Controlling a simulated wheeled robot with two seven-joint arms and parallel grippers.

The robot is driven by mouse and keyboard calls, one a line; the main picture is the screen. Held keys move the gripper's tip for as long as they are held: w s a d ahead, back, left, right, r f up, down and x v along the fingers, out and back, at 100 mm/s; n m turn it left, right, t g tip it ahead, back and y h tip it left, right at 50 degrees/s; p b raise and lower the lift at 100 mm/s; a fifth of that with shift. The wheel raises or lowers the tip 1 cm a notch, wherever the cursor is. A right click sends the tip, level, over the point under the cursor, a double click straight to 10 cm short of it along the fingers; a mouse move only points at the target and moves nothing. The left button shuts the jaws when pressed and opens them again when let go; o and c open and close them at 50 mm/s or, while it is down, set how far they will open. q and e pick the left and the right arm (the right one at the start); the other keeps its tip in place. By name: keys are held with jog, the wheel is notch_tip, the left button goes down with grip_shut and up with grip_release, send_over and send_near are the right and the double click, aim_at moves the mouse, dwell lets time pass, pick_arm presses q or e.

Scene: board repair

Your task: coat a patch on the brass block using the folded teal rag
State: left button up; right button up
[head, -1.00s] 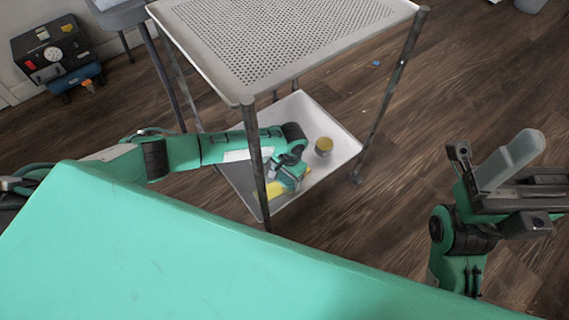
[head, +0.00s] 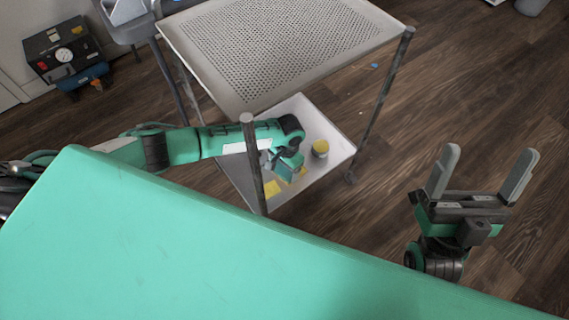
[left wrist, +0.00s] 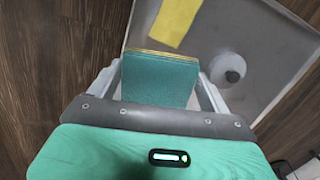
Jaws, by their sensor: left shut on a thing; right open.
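My left gripper (head: 274,165) reaches into the lower tray of the cart in the head view. In the left wrist view it is shut on the folded teal rag (left wrist: 160,82), a flat teal pad between its fingers. A thin brass-coloured strip (left wrist: 160,53) shows along the rag's far edge; I cannot tell whether it is the brass block or the rag's own edge. No other part of a brass block can be made out. My right gripper (head: 480,185) is open and empty, its fingers pointing up, over the floor right of the cart.
The perforated top shelf (head: 390,35) and a cart post (head: 255,165) stand close around my left arm. Open floor lies right.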

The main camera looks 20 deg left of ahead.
jog(key=w+a+f+g+h+p, duration=0.1)
jog(key=w+a+f+g, duration=0.1)
jog(key=w+f+g, duration=0.2)
jog(key=shift+f+g+p, duration=0.35)
jog(key=shift+f+g, duration=0.25)
jog(key=shift+f, duration=0.35)
